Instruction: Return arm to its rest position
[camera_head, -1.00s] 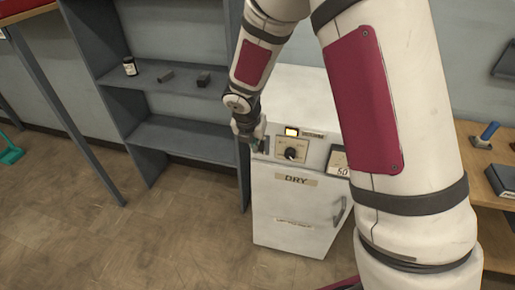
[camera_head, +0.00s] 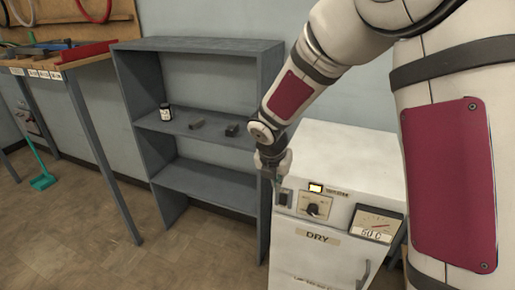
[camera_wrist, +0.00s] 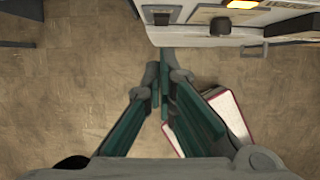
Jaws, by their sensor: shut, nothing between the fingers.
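My gripper (camera_head: 278,178) hangs at the end of my arm, in front of the upper left corner of the white DRY cabinet (camera_head: 318,255) in the head view. In the wrist view its green-padded fingers (camera_wrist: 163,98) come together with nothing between them. The cabinet's control panel (camera_wrist: 225,22) lies just beyond the fingertips, at the top of the wrist view. It has a lit orange display (camera_head: 315,188), a dark knob (camera_head: 312,209) and a dark switch (camera_head: 284,197). I cannot tell whether the fingertips touch the panel.
A grey shelf unit (camera_head: 205,45) stands left of the cabinet, with a jar (camera_head: 165,112) and two dark blocks on it. A workbench (camera_head: 75,58) is at the far left. A temperature gauge (camera_head: 373,224) sits on the panel's right. Open floor (camera_head: 190,255) lies in front.

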